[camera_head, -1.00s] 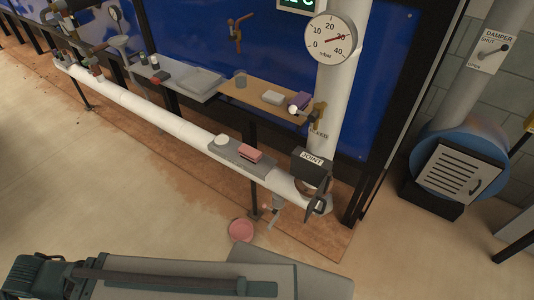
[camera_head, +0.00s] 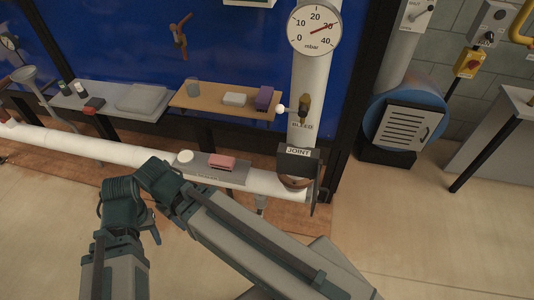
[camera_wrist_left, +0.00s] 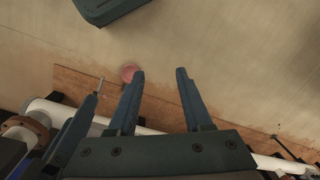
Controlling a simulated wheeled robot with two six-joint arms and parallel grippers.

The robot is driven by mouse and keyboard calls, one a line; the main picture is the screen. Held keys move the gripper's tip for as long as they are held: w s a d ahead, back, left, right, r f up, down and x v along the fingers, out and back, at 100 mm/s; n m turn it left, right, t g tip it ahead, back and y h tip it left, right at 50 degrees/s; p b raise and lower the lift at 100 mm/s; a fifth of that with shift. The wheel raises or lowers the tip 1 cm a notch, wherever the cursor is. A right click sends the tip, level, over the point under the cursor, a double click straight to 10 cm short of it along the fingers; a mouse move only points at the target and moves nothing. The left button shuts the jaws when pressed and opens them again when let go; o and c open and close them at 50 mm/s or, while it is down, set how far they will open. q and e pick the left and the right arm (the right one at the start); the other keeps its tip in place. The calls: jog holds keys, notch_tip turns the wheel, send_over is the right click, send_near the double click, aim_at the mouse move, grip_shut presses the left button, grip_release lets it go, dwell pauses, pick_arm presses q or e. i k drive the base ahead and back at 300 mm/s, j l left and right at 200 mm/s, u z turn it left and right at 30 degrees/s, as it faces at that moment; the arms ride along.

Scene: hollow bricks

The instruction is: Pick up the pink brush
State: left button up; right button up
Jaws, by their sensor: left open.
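A pink block (camera_head: 222,162), the only pink thing here that could be the brush, lies on a grey shelf (camera_head: 203,172) on the white pipe; I cannot make out bristles. My left arm crosses the lower part of the head view, below that shelf, and its fingers cannot be made out there. In the left wrist view my left gripper (camera_wrist_left: 159,72) is open and empty, above the floor.
A white round piece (camera_head: 185,156) sits left of the block. The JOINT box (camera_head: 298,158) and gauge post stand to the right. Behind, a wooden shelf (camera_head: 215,105) holds a cup, a white block and a purple block (camera_head: 264,98).

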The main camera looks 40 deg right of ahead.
aim_at(216, 161)
jog(key=i+z, duration=0.2)
jog(key=z, duration=0.2)
jog(key=i+z, duration=0.2)
jog(key=z, duration=0.2)
jog(key=i+j+z, duration=0.2)
jog(key=z, duration=0.15)
jog(key=i+j+z, duration=0.15)
jog(key=z, duration=0.25)
